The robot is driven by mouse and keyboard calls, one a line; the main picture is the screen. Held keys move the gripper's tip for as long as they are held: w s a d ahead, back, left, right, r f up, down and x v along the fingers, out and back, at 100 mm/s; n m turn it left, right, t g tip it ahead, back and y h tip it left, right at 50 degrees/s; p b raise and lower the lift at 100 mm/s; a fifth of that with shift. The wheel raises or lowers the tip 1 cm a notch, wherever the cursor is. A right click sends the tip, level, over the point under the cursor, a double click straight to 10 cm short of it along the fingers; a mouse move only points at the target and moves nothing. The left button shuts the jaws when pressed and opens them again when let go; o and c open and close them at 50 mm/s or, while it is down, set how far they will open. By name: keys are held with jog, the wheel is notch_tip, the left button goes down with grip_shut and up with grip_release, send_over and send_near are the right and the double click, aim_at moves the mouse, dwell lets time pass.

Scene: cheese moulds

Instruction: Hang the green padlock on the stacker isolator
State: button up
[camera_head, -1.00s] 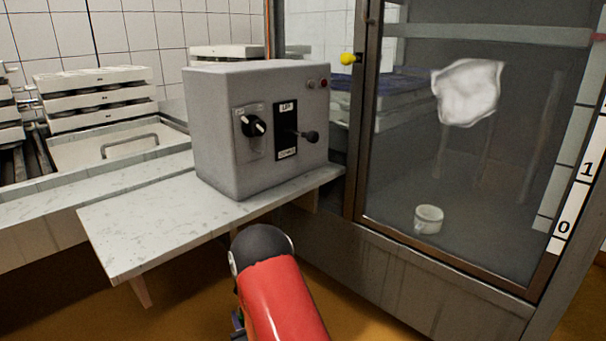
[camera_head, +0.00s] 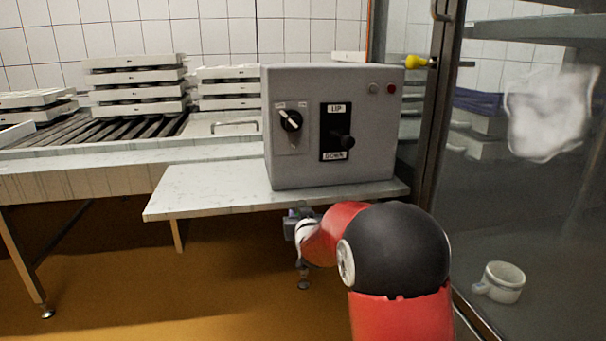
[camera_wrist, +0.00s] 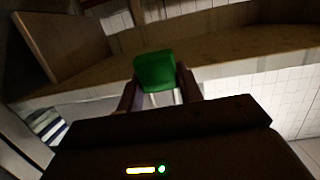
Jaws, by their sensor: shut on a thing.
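In the wrist view the green padlock (camera_wrist: 155,72) is between the two fingers of my gripper (camera_wrist: 160,95), which is shut on it. Part of a pale metal shackle shows below the green body. In the head view my gripper (camera_head: 292,222) is small and partly hidden by my red and black arm, below the shelf's front edge; the padlock cannot be made out there. A grey control box (camera_head: 285,172) stands on the shelf. Its left plate carries a black rotary switch (camera_head: 290,121), probably the isolator. Beside it is a black lever (camera_head: 342,141) between the labels UP and DOWN.
The marble-like shelf (camera_head: 200,195) juts out above my gripper. A glass door with a dark frame (camera_head: 437,120) stands close on the right, with a white mug (camera_head: 500,282) behind it. Stacked white moulds (camera_head: 137,90) sit on a roller conveyor (camera_head: 110,135) at the left.

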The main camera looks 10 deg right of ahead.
jog(key=s+r+b, duration=0.1)
jog(key=s+r, duration=0.3)
jog(key=r, duration=1.2)
send_near(291, 159)
jog(key=shift+n+g+y, duration=0.3)
jog(key=shift+g+y, duration=0.1)
jog(key=shift+w+d+r+p, duration=0.15)
jog(key=shift+w+p, duration=0.7)
jog(key=shift+w, duration=0.35)
jog(key=shift+w+d+r+p, duration=0.15)
jog(key=shift+w+p, duration=0.7)
jog(key=shift+w, duration=0.35)
jog(key=shift+w+f+b, duration=0.5)
jog(key=shift+w+f, duration=0.15)
jog(key=shift+f, duration=0.1)
jog(key=o, duration=1.1)
jog(key=shift+w+f, duration=0.1)
jog(key=shift+f, duration=0.05)
jog(key=shift+o, duration=0.2)
